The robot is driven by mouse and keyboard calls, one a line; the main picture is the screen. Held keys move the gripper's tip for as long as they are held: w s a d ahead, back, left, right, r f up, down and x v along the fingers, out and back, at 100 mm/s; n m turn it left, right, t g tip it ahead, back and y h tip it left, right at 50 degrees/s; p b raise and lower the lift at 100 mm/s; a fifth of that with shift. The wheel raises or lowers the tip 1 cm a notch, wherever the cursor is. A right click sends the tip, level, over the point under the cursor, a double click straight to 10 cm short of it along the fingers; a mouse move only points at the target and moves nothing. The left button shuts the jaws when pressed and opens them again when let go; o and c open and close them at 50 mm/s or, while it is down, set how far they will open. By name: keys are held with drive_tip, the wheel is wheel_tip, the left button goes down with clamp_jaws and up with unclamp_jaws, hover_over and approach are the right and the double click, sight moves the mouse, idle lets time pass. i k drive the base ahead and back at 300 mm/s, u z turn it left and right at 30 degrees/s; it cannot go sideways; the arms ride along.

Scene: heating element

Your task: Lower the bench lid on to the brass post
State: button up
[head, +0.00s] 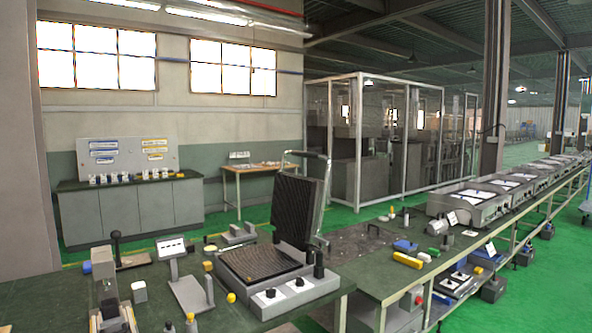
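The bench lid (299,208) is a dark ribbed plate, raised nearly upright at the back of a grey contact-grill unit (290,294). A curved metal handle (322,160) arches over the lid. The ribbed lower plate (258,264) is exposed. A dark upright post (319,266) stands at the unit's right side. I cannot tell any post as brass; small yellow-topped pieces (231,297) stand near the unit's front left. I cannot make out my gripper in this view.
A grey stand with a white sign (171,248) and a pale upright device (104,289) are left of the unit. Green floor shows behind.

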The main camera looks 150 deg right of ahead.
sight(298, 202)
drive_tip(key=z, duration=5.2)
drive_tip(key=i, duration=0.65)
drive_tip(key=z, duration=0.05)
